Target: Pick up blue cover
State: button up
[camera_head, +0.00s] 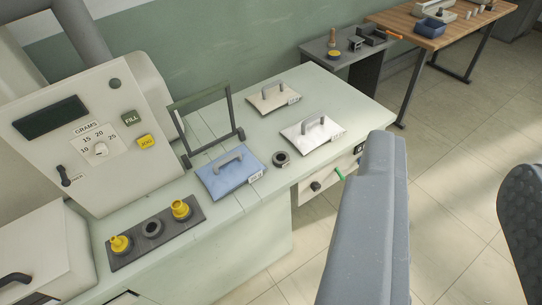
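The blue cover (231,174) is a flat square plate with a grey arched handle and a small label at its near right corner. It lies on the pale green worktop (357,105), close to the front edge and just in front of an upright dark frame. My gripper (453,155) shows at the right, with one large grey finger and a dark textured finger at the picture's edge. The two stand wide apart with only floor between them. The gripper is to the right of the blue cover and apart from it.
Two pale covers with handles, a beige one (273,97) and a white one (312,131), lie on the worktop. A dark ring (281,159) sits beside the blue cover. The upright frame (205,115), filling machine (90,130) and nozzle tray (153,228) stand nearby. A wooden table (460,33) is behind.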

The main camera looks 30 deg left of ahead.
aim_at(224, 174)
jog(key=u, duration=0.05)
jog(key=i, duration=1.1)
jog(key=u, duration=0.6)
